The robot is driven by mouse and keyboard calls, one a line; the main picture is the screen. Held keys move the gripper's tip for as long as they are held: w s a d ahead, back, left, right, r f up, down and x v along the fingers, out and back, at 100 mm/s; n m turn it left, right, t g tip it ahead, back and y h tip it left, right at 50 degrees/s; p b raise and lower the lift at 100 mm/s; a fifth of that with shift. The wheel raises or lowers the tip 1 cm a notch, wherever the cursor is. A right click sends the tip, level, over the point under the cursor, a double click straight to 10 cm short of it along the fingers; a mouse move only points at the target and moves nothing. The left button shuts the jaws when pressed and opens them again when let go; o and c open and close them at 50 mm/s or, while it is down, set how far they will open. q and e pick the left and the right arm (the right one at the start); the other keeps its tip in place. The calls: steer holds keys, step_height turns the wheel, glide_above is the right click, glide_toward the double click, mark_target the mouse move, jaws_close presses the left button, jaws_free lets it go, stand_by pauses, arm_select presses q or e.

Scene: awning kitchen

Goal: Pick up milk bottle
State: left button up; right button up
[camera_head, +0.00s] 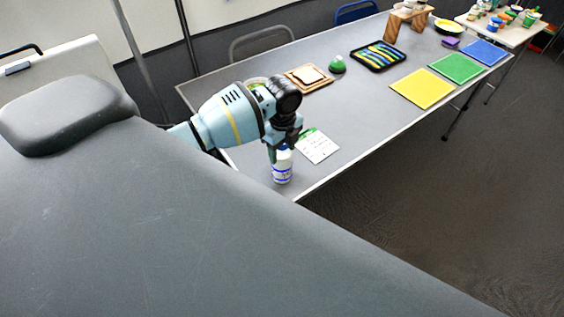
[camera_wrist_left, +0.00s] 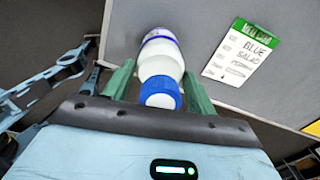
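The milk bottle (camera_head: 282,170) is white with blue bands and a blue cap. It stands upright near the front edge of the grey table. In the left wrist view the bottle (camera_wrist_left: 160,62) lies between the two green fingers, its blue cap towards the camera. My left gripper (camera_head: 284,148) is at the bottle's upper part; its fingers (camera_wrist_left: 160,75) flank the bottle, tips close to its sides. Whether they touch it is unclear. The arm partly hides the bottle's top in the head view. My right gripper is not in view.
A white and green menu card (camera_head: 317,146) lies right of the bottle. Farther back are a wooden board (camera_head: 308,79), a green dome-shaped item (camera_head: 337,65), a black tray (camera_head: 378,57) and coloured mats (camera_head: 422,88). The table's front edge is close to the bottle.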

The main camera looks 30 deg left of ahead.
arm_select(q)
jaws_close()
steer(key=shift+r, duration=0.1)
